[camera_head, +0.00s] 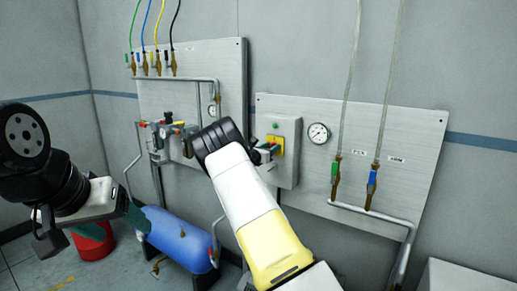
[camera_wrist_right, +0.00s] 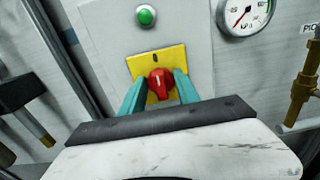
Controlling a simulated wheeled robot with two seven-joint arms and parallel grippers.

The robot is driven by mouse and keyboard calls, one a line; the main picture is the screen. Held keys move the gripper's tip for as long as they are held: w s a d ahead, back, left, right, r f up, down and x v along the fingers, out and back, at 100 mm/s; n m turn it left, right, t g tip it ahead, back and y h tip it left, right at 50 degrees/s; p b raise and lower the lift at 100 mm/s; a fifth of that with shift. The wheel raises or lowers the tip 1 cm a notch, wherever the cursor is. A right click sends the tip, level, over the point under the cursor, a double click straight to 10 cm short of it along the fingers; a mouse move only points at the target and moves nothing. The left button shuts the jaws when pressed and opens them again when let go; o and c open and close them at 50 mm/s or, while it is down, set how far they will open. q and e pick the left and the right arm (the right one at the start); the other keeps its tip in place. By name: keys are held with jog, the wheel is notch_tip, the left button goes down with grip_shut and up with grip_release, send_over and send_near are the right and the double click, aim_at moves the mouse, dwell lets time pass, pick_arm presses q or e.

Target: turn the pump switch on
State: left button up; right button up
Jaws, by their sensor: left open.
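The pump switch is a red knob (camera_wrist_right: 160,82) on a yellow plate (camera_wrist_right: 141,65), on the front of a grey box. A white line on the knob points roughly up, toward a dark mark on the plate. The yellow plate also shows in the head view (camera_head: 279,141); the knob is mostly hidden there. My right gripper (camera_wrist_right: 160,91) has one teal finger on each side of the knob, closed up against it. My left gripper (camera_head: 114,226) is open and empty at the lower left, far from the switch.
A green button (camera_wrist_right: 146,16) sits above the switch on the grey box (camera_head: 290,130). A gauge (camera_head: 319,133) and pipes with green and blue valves are to its right. A blue tank (camera_head: 178,238) and a red bucket (camera_head: 92,246) stand low at left.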

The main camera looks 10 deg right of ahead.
grip_shut()
jog(key=shift+s+d+f+m, duration=0.1)
jog(key=shift+m, duration=2.85)
jog(key=shift+s+d+f+m, duration=0.1)
jog(key=shift+m, duration=2.9)
jog(key=shift+d+f+m, duration=0.1)
jog(key=shift+m, duration=2.85)
